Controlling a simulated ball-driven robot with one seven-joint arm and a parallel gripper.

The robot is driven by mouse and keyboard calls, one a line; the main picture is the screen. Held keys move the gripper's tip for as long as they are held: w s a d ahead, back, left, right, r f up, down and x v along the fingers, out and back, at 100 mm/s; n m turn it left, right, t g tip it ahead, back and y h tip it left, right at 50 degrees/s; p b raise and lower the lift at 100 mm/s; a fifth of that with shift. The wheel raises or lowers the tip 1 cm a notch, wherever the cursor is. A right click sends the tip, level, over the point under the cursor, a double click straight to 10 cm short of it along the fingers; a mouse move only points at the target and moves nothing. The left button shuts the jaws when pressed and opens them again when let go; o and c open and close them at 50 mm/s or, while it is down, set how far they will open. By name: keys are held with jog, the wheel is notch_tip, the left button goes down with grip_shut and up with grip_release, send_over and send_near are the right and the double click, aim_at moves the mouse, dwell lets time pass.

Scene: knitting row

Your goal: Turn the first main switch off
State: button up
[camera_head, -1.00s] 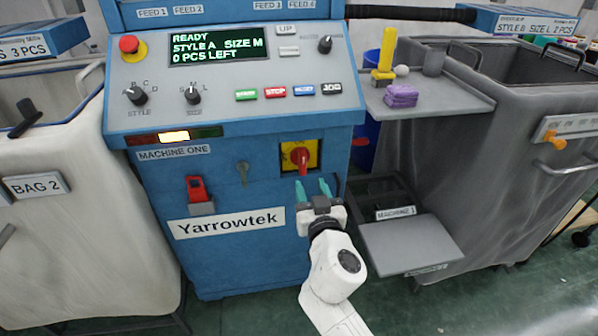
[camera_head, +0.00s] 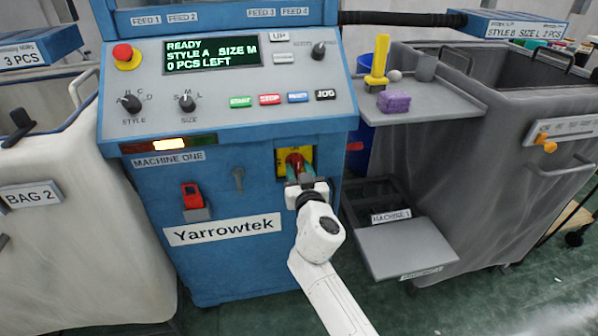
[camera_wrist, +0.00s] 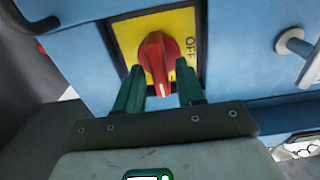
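The main switch is a red rotary knob (camera_wrist: 156,62) on a yellow plate (camera_wrist: 126,37), in the front of the blue machine labelled MACHINE ONE. The word OFF shows beside the knob in the wrist view. In the head view the red knob (camera_head: 294,161) and yellow plate (camera_head: 281,158) are partly covered by my gripper (camera_head: 299,172). In the wrist view my gripper's two green fingers (camera_wrist: 161,92) are apart, one on each side of the knob's lower end. I see a gap between the fingers and the knob, so they do not appear to grip it.
A grey shelf (camera_head: 445,105) with a purple cloth (camera_head: 394,102) juts out right. Below it is a grey tray (camera_head: 405,250). Bins stand on both sides.

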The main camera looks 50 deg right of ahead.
grip_shut()
jog(key=shift+n, duration=0.3)
jog(key=n+b, duration=0.1)
jog(key=n, duration=0.2)
jog(key=shift+a, duration=0.15)
jog(key=n, duration=0.5)
jog(key=shift+w+a+f, duration=0.1)
jog(key=shift+w, duration=0.05)
jog(key=n, duration=0.5)
jog(key=shift+f, duration=0.1)
jog(key=shift+a+f+n+p, duration=0.15)
jog(key=shift+n+p, duration=0.35)
jog(key=shift+n, duration=1.6)
jog(key=shift+o, duration=0.7)
grip_release()
